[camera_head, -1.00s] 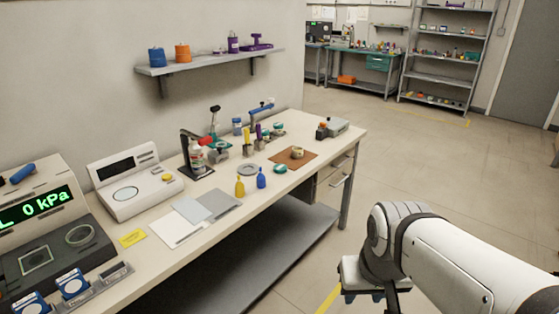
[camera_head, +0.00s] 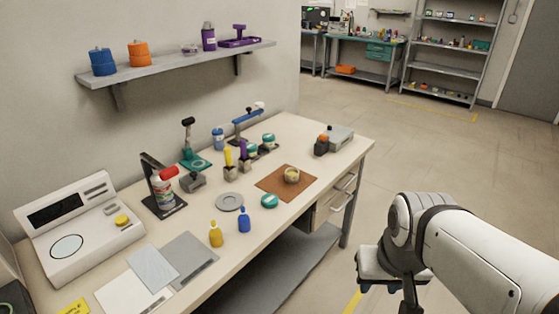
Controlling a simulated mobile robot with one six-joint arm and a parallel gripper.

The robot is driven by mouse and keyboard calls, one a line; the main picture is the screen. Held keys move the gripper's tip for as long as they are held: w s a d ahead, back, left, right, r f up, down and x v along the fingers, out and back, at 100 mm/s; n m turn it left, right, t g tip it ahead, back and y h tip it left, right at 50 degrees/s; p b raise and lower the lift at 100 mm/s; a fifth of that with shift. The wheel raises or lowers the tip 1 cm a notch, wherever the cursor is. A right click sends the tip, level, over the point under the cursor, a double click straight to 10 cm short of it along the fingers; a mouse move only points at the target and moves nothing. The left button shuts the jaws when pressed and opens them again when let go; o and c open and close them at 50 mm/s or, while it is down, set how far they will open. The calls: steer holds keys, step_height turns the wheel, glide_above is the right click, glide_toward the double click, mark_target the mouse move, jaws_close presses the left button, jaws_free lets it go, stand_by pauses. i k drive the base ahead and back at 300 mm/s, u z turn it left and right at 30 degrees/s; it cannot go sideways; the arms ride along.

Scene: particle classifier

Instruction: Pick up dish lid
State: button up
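A small round dish (camera_head: 292,175) with a yellowish rim sits on a brown mat (camera_head: 270,183) towards the right end of the workbench. A flat grey disc (camera_head: 230,202) lies on the bench to the left of the mat. A small round teal-topped piece (camera_head: 269,201) lies at the mat's front edge. I cannot tell for sure which of these is the dish lid. My gripper (camera_head: 381,287) hangs at the lower right, beyond the bench's front edge and apart from everything on it. Its fingers are mostly hidden, so its opening does not show.
Yellow (camera_head: 216,235) and blue (camera_head: 244,221) bottles stand in front of the disc. Taller stands and holders (camera_head: 163,190) line the back. A white instrument (camera_head: 80,232) and flat plates are at the left. A wall shelf (camera_head: 180,63) hangs above. The floor at right is clear.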

mark_target(268, 201)
steer(key=u, duration=0.5)
steer(key=i, duration=0.95)
steer(key=u, duration=0.65)
